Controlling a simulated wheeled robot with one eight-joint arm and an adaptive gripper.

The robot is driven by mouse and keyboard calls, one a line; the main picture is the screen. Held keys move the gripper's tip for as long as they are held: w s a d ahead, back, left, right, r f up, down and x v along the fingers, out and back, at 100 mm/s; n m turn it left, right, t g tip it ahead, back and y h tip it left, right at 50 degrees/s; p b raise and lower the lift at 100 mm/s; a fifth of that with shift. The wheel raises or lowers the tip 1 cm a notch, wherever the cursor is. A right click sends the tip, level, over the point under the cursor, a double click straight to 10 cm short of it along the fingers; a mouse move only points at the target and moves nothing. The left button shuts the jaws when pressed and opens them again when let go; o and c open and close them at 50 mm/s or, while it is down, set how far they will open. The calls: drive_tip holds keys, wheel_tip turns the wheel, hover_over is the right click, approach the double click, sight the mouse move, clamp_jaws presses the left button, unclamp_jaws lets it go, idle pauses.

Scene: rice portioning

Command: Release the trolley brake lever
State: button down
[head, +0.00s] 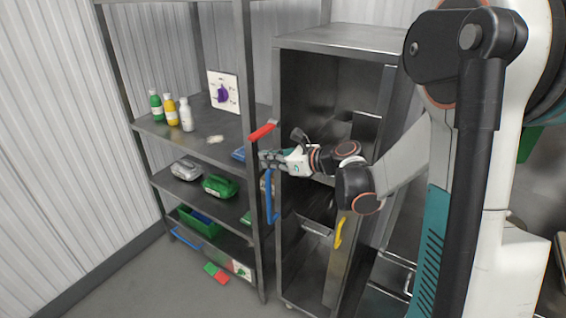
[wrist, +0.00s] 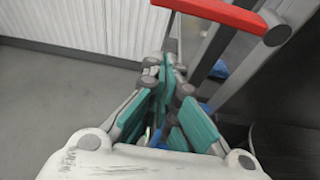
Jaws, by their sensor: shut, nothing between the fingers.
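A red lever (head: 263,131) sticks out level at the left front of the tall metal trolley cabinet (head: 330,40), near the shelf post. In the wrist view the red lever (wrist: 225,14) crosses the top right, with a grey round end. My gripper (head: 264,161) is just below the red lever, apart from it, pointing left. In the wrist view my gripper (wrist: 165,75) has its teal-padded fingers together and empty. A blue handle (head: 270,197) hangs just below my gripper. A yellow handle (head: 339,232) is lower on the cabinet. I cannot tell which is the brake lever.
A metal shelf rack (head: 250,90) stands left of the cabinet. It holds several bottles (head: 170,110), a panel with a purple dial (head: 223,92), a green container (head: 220,186) and a green crate (head: 197,222). Red and green pieces (head: 216,273) lie low at the front. Floor at left is clear.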

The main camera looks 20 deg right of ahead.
sight(263, 131)
drive_tip(key=r, duration=0.2)
drive_tip(key=w+r, duration=0.1)
drive_tip(key=shift+a+r, duration=0.3)
drive_tip(key=shift+a, duration=0.1)
drive_tip(key=shift+r, duration=0.1)
